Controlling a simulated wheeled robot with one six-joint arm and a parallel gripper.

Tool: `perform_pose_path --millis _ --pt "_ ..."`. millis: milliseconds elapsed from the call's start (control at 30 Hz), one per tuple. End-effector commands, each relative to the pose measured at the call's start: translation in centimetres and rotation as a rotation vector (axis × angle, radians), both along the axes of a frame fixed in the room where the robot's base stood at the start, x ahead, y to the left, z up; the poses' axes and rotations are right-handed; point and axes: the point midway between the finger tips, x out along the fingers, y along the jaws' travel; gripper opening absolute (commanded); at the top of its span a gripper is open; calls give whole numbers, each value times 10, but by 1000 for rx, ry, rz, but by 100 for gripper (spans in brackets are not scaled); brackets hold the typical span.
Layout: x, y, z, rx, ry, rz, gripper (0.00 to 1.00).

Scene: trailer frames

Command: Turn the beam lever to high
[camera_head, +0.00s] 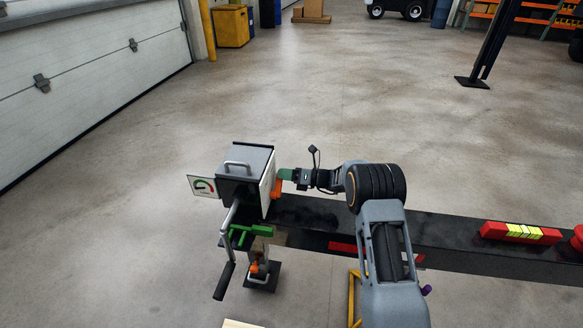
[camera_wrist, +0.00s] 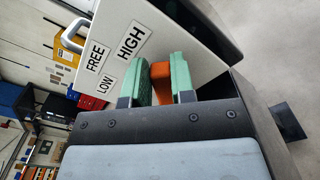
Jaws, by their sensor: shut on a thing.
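The beam lever is orange (camera_wrist: 161,78); it also shows in the head view (camera_head: 277,188) against the right side of a grey-topped box (camera_head: 259,158) at the end of a dark beam. My gripper (camera_wrist: 168,76), with green fingertips, is shut on the lever, one finger on each side. In the head view my gripper (camera_head: 286,175) reaches the box from the right. The white label plate (camera_wrist: 130,22) reads FREE, LOW and HIGH. The HIGH label (camera_wrist: 131,40) is the one nearest the lever. The lever's pivot and lower part are hidden by my fingers.
The dark beam (camera_head: 460,237) runs right, carrying a red block with yellow bands (camera_head: 520,232). A crank handle (camera_head: 225,280) hangs at the left, beside green parts (camera_head: 249,230). A gauge sign (camera_head: 202,186) stands left of the box.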

Motion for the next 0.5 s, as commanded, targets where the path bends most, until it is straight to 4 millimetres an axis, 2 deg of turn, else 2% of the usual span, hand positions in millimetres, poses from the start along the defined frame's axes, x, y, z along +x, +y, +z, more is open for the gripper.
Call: perform_pose_path --millis 500 --pt "-2 2 -3 11 52 4 0"
